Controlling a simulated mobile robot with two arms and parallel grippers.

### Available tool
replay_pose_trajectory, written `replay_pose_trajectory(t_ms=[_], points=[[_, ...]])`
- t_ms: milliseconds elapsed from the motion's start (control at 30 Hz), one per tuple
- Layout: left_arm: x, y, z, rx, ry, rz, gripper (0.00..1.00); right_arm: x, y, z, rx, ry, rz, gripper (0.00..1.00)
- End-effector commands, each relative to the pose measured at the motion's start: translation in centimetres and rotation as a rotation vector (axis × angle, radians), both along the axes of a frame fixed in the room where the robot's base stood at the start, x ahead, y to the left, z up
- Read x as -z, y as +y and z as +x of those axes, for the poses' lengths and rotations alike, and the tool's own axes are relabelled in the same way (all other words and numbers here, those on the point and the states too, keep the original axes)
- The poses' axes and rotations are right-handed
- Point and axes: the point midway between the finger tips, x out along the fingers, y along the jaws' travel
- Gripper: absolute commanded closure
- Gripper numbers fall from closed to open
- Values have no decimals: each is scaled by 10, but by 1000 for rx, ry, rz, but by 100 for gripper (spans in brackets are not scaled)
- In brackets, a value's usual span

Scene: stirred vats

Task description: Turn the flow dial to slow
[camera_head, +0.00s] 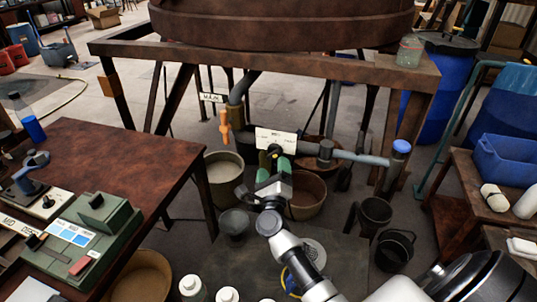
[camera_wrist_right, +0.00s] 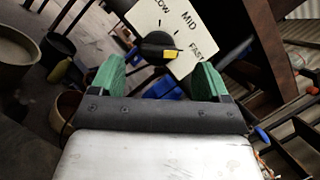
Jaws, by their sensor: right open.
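The flow dial is a dark round knob with a yellow mark (camera_wrist_right: 158,45), set on a white plate (camera_wrist_right: 178,28) lettered MID and FAST, with a partly cut-off word ending in LOW. The yellow mark lies on the knob's lower right, on the FAST side of the plate. In the head view the plate (camera_head: 277,138) is on the pipework under the big vat. My right gripper (camera_wrist_right: 160,80) is open, its green fingers spread either side of the knob's line and apart from it. In the head view it (camera_head: 273,168) is just below the plate and hides part of the knob. My left gripper is not seen.
An orange-handled valve (camera_head: 225,125) is left of the plate and a blue-capped pipe end (camera_head: 401,148) to its right. Buckets, including a pale one (camera_head: 224,180), stand on the floor below. A brown table (camera_head: 140,160) fills the left; a side bench with a blue crate (camera_head: 505,160) is at right.

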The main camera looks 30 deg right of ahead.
Motion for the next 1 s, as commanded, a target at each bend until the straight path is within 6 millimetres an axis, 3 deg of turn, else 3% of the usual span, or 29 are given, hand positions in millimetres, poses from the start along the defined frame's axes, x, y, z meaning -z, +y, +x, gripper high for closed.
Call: replay_pose_trajectory(t_ms=[100, 300, 667, 1000], points=[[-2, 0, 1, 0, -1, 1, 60, -7, -12, 18, 1, -1, -4, 23], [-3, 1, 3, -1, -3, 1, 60, -12, -23, 36, 0, 1, -3, 23], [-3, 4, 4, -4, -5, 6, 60, -13, -26, 40, -1, 2, -3, 23], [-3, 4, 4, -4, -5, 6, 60, -13, -26, 40, -1, 3, -2, 73]])
